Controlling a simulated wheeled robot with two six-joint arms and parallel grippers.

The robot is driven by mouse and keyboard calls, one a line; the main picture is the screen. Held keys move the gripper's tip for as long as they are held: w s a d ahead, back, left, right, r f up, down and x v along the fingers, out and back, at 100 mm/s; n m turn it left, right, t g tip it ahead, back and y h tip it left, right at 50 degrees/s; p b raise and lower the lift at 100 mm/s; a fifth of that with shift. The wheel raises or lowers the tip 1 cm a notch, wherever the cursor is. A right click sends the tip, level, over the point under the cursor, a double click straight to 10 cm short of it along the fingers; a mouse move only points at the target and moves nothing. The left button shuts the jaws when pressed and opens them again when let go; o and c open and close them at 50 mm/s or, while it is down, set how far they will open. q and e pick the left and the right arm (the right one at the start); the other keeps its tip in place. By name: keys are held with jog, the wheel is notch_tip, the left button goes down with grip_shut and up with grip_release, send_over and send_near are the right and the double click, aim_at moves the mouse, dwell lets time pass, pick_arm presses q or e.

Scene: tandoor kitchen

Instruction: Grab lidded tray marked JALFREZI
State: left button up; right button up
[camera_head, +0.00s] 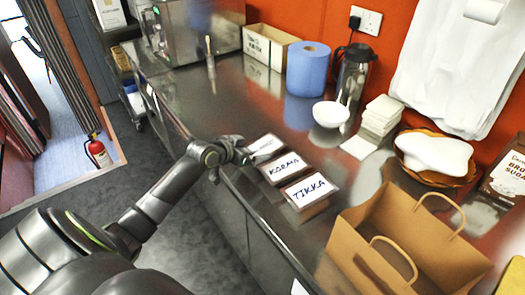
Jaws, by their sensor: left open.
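Three lidded trays stand in a row along the counter's front edge. The farthest tray (266,144) has a small label that is hard to read in full. The middle tray (283,169) reads KORMA and the nearest tray (310,191) reads TIKKA. My left arm reaches in from the lower left, and its left gripper (246,156) is open at the left side of the farthest tray. It partly covers that tray's near left side; I cannot tell whether they touch. My right gripper is not in view.
A brown paper bag (352,252) stands at the near right of the steel counter (215,105). A white bowl (330,113), stacked white containers (381,115), a dark flask (352,76) and a blue roll (308,70) stand behind the trays.

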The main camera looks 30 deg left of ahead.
aim_at(262, 147)
pick_arm(q)
jog(key=shift+p+x, duration=0.3)
jog(key=shift+x, duration=1.8)
jog(key=shift+s+f, duration=0.1)
jog(key=shift+s, duration=0.05)
jog(key=shift+c, duration=0.2)
jog(key=c, duration=0.9)
